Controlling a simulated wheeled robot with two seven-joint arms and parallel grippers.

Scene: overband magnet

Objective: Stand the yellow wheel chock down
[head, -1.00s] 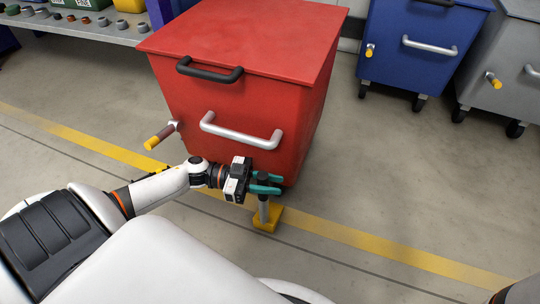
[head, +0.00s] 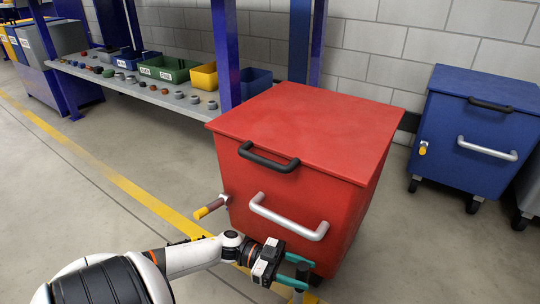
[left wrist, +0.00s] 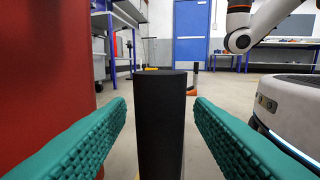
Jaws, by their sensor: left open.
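The wheel chock stands upright on the floor in front of the red bin (head: 290,130). Its black upright grip (left wrist: 160,120) fills the middle of the left wrist view, and the top of its post (head: 302,272) shows at the bottom of the head view. Its yellow base is mostly cut off by the lower edge. My left gripper (head: 298,269) is open, its teal fingers on either side of the black grip with a visible gap at each side. My right gripper is not in view.
The red bin, with a silver handle (head: 288,218) and a yellow-tipped side lever (head: 208,208), stands close to my left gripper. A shelf (head: 135,88) with small parts and boxes is behind. A blue wheeled bin (head: 465,160) stands right. Floor at left is clear.

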